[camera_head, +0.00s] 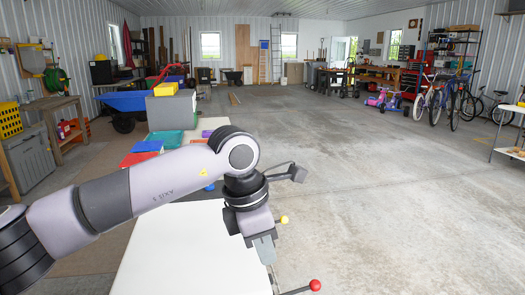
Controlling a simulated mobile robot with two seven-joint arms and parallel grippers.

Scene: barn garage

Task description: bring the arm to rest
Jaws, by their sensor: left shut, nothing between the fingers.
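My left arm comes in from the left and bends down over the right side of a white table (178,252). My left gripper (267,257) points down at the table's right edge. Its fingers are shut with nothing between them. My right gripper is out of view. The arm hides part of the middle of the table.
A teal item (166,139), a blue one (146,146) and a grey box (172,110) with a yellow block (165,89) stand beyond the arm. A yellow knob (284,219) and a red knob (315,285) show beside the gripper.

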